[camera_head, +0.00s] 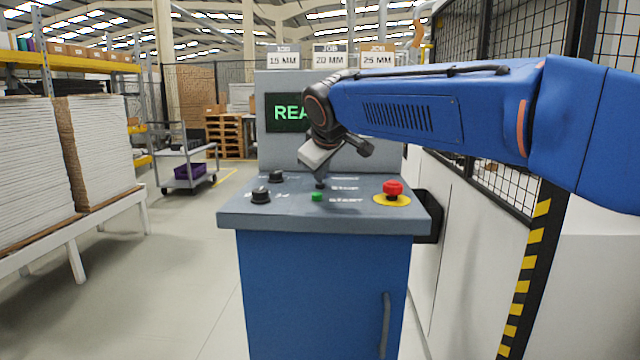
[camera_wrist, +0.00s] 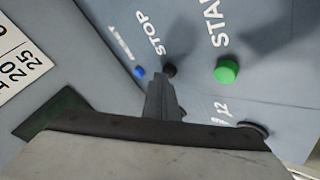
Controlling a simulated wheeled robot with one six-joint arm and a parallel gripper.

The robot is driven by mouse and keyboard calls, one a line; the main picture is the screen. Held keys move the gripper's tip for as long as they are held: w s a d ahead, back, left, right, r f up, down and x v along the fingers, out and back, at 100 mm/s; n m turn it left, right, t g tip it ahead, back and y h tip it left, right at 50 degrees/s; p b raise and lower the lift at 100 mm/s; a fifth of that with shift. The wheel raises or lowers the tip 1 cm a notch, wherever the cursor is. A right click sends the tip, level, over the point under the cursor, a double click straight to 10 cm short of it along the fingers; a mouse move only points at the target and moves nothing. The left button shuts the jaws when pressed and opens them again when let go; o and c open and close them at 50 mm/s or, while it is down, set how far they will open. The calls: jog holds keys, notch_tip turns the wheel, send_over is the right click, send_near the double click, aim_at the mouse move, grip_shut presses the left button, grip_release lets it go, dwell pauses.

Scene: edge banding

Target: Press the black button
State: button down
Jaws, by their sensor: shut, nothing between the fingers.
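The small black button (camera_wrist: 171,69) sits beside the word STOP on the grey sloped panel in the wrist view. My gripper (camera_wrist: 161,76) is shut and empty, with its fingertips pointing at the panel right beside the black button. I cannot tell whether they touch it. In the head view my gripper (camera_head: 320,179) points down at the console top just behind the green button (camera_head: 317,197); the black button cannot be told apart from the fingertips there. The green button also shows beside START in the wrist view (camera_wrist: 227,71).
A blue button (camera_wrist: 139,72) marked RESET lies left of the black one. The console (camera_head: 325,222) also carries two black knobs (camera_head: 261,195) at left and a red emergency stop (camera_head: 392,188) on yellow at right. A screen (camera_head: 285,113) stands behind. A mesh fence (camera_head: 490,170) is at right.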

aim_at(321, 189)
jog(key=shift+r, duration=0.85)
jog(key=shift+r, duration=2.5)
